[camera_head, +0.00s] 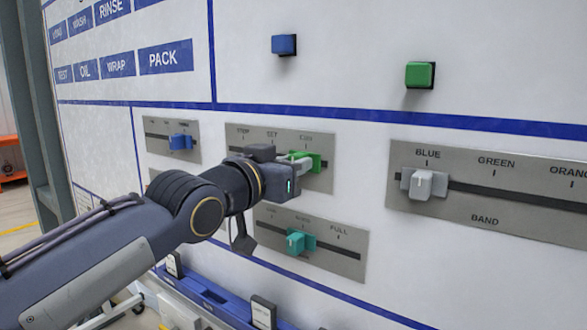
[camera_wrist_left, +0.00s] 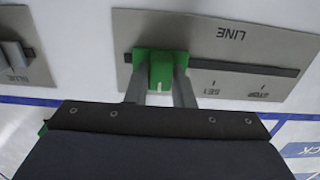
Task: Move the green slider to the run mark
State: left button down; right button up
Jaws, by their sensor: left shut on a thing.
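The green slider (camera_head: 318,160) sits near the right end of its slot in the grey plate (camera_head: 255,135), by the third mark, whose label is blurred. The other two marks read STOP and SET. In the left wrist view the plate (camera_wrist_left: 235,40) is upside down and reads LINE, with the green slider (camera_wrist_left: 161,72) at the slot's left end; the third label is hidden. My left gripper (camera_head: 296,160) is shut on the slider's knob, and its fingers (camera_wrist_left: 159,90) stand on either side of it. My right gripper is not in view.
A blue slider (camera_head: 180,142) is at upper left, a teal slider (camera_head: 298,242) below, and a white slider (camera_head: 427,184) on the BAND plate at right. A blue button (camera_head: 284,44) and a green button (camera_head: 420,74) stick out above. A blue ledge (camera_head: 225,305) runs below.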

pick_arm(q)
jog(key=shift+s+d, duration=0.1)
jog(key=shift+d, duration=0.1)
jog(key=c, duration=1.2)
grip_release()
jog(key=shift+s+d, duration=0.1)
jog(key=shift+c, duration=0.2)
jog(key=b+v, duration=0.1)
jog(key=v, duration=0.6)
jog(key=shift+s+a+b, duration=0.25)
jog(key=shift+a+b, duration=0.1)
jog(key=shift+f, duration=0.1)
